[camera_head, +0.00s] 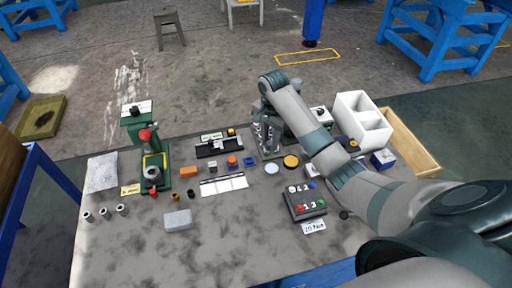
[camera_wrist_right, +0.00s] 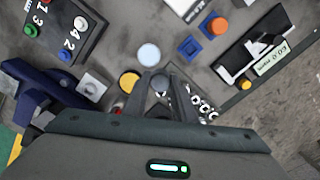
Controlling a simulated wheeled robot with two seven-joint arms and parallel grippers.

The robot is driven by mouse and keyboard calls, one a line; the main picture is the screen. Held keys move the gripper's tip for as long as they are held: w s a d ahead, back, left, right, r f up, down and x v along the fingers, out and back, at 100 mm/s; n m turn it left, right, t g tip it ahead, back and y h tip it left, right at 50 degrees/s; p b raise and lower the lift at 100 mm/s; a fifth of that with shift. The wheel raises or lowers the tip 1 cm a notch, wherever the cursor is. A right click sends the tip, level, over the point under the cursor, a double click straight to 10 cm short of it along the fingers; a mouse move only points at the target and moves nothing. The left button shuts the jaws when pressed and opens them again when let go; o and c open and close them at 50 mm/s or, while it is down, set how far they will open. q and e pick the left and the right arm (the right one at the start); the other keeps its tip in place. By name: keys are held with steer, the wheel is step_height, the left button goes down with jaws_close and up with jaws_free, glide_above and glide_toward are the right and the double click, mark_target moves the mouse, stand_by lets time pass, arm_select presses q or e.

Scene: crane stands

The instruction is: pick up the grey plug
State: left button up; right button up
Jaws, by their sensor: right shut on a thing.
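My right gripper (camera_wrist_right: 160,90) is shut on a small dark grey rounded thing (camera_wrist_right: 160,83), which I take to be the grey plug; it is largely hidden by the fingers. In the head view my right gripper (camera_head: 266,143) is at the far middle of the table, behind the yellow disc (camera_head: 291,161) and the light blue disc (camera_head: 271,168). The plug cannot be made out in the head view. In the wrist view the light blue disc (camera_wrist_right: 149,54) lies beyond the fingertips. My left gripper is not in view.
A button box (camera_head: 305,205) stands nearer on the table. A black fixture (camera_head: 212,148), an orange cylinder (camera_head: 232,160) and a white strip (camera_head: 222,185) lie left of the gripper. A green press (camera_head: 134,124) stands further left. A white bin (camera_head: 352,108) and wooden tray (camera_head: 418,155) are right.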

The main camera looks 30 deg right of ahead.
steer(key=s+d+r, duration=0.2)
steer(key=d, duration=0.1)
steer(key=shift+s+d+r, duration=0.2)
steer(key=shift+s+r, duration=0.1)
steer(key=shift+s, duration=0.05)
